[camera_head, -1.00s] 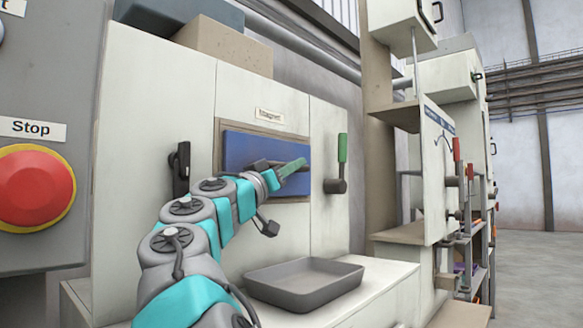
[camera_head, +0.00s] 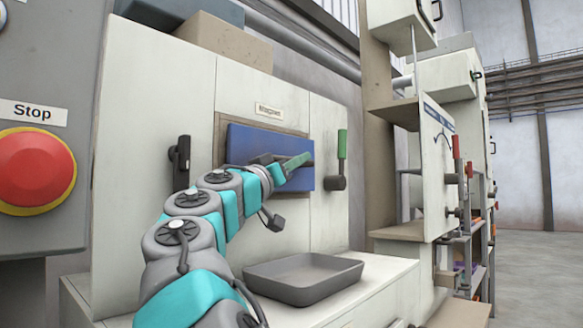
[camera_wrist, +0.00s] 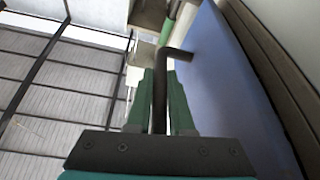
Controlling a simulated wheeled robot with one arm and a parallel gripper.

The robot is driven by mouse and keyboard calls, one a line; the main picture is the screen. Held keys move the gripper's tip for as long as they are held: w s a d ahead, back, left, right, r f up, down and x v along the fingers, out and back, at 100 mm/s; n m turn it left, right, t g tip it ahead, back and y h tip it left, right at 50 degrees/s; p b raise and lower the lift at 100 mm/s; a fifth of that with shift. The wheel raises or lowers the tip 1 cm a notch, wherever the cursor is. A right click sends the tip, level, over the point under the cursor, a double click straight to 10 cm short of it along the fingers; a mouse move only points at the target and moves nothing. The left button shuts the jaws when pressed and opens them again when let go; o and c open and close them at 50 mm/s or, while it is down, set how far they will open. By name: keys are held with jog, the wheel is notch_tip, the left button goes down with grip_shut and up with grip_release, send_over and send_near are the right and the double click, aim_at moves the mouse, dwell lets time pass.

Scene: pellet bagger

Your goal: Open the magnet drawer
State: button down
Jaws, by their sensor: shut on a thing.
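The magnet drawer has a blue front (camera_head: 250,143) set in a tan frame under a small label (camera_head: 269,112). The front stands out from the frame, so the drawer is partly open. In the wrist view the blue front (camera_wrist: 225,90) runs along the right side. My gripper (camera_head: 298,162) is at the front, its green fingers shut on the dark bar handle (camera_wrist: 160,95), which lies between them in the wrist view. In the head view my gripper hides part of the handle and the lower front.
A grey tray (camera_head: 303,279) sits on the white ledge below the drawer. A green-handled lever (camera_head: 342,145) is right of the drawer and a dark handle (camera_head: 181,160) is left. A red stop button (camera_head: 33,168) is at the far left.

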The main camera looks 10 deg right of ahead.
jog(key=s+d+b, duration=0.8)
jog(key=s+d, duration=0.1)
jog(key=s, duration=0.3)
jog(key=shift+s, duration=0.1)
jog(key=c, duration=0.8)
grip_release()
jog(key=shift+a, duration=0.1)
